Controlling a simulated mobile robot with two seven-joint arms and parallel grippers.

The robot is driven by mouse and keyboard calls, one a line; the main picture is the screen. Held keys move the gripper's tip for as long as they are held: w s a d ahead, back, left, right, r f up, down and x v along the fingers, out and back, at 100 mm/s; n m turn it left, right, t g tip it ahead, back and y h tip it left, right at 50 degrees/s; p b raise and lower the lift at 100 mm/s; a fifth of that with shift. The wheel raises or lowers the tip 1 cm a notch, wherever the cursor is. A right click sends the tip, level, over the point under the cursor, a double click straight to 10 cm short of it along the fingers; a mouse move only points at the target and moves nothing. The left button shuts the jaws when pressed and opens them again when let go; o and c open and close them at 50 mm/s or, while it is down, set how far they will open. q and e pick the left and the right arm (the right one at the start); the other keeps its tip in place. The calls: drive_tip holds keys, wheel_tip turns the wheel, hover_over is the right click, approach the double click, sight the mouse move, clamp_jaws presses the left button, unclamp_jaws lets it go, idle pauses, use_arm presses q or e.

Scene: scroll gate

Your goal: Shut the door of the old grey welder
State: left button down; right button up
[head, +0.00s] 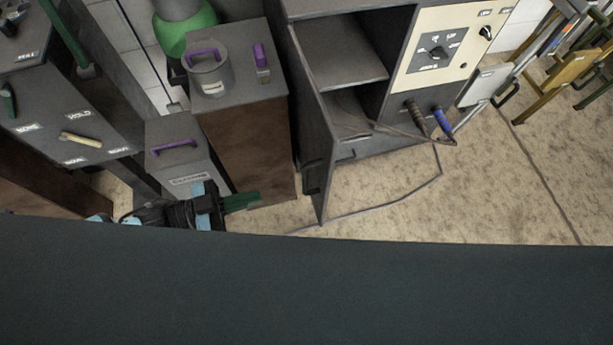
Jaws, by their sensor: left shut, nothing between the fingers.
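The old grey welder (400,28) stands at the top centre, with a beige control panel on its right side. Its door (314,135) is hinged at the left of the compartment and stands wide open towards me, seen nearly edge-on. A dark handle (311,178) sits low on the door's left face. The open compartment shows a bare shelf (345,62). My left gripper (256,199) has green fingers that are shut and empty. It appears in front of the brown cabinet, left of the door and apart from it. My right gripper is out of view.
A brown cabinet (245,150) with a grey top bears a purple-handled pot (210,75) and a brush (261,63). A grey box (178,160) stands beside it. Cables (405,195) trail over the floor. The floor right of the door is mostly clear.

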sight(327, 178)
use_arm(q)
drive_tip(key=p+x, duration=0.1)
drive_tip(key=x, duration=1.3)
drive_tip(key=shift+d, duration=0.1)
